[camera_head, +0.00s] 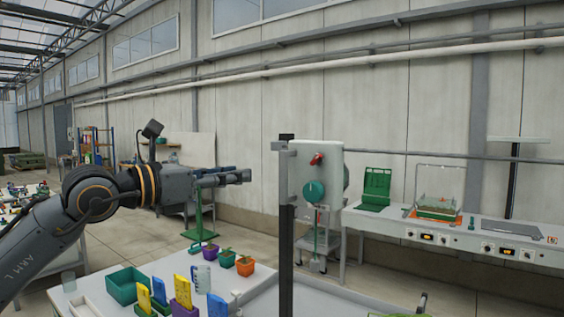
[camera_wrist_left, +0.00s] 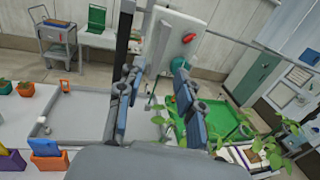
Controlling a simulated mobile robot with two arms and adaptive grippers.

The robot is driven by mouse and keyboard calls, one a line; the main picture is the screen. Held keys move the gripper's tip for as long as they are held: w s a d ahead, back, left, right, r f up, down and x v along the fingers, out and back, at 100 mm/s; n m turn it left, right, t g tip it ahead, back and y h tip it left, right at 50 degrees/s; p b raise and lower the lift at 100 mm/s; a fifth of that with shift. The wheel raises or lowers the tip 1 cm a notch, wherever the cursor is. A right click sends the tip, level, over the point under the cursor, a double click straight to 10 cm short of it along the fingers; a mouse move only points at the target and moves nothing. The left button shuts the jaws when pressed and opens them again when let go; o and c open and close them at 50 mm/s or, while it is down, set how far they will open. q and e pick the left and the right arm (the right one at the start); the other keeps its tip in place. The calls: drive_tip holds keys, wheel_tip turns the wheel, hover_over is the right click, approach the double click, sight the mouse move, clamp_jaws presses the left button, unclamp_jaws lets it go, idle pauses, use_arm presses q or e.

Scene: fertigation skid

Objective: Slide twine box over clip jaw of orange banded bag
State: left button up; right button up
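I cannot pick out the twine box, the clip jaw or the orange banded bag in either view. My left gripper (camera_head: 240,177) reaches in from the left in the head view, raised above the potting table and left of the dark post. In the left wrist view its two blue-padded fingers (camera_wrist_left: 152,103) stand wide apart with nothing held between them. Its fingertips point toward the post and the pale control box. My right gripper is in neither view.
The dark post (camera_head: 286,230) carries a pale box (camera_head: 328,160) with a red knob and a teal dial. Pots, colored packets and a green bin (camera_head: 127,285) stand on the near table. A long bench (camera_head: 390,224) lies at right. The grey tray (camera_wrist_left: 75,115) is mostly bare.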

sight(281, 168)
use_arm(q)
drive_tip(key=p+x, duration=0.7)
drive_tip(key=x, duration=0.5)
drive_tip(key=shift+d+r, duration=0.15)
drive_tip(key=shift+w+d, duration=0.3)
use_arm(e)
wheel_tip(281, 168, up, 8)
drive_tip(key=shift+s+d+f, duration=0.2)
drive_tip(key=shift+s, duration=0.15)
use_arm(q)
clamp_jaws()
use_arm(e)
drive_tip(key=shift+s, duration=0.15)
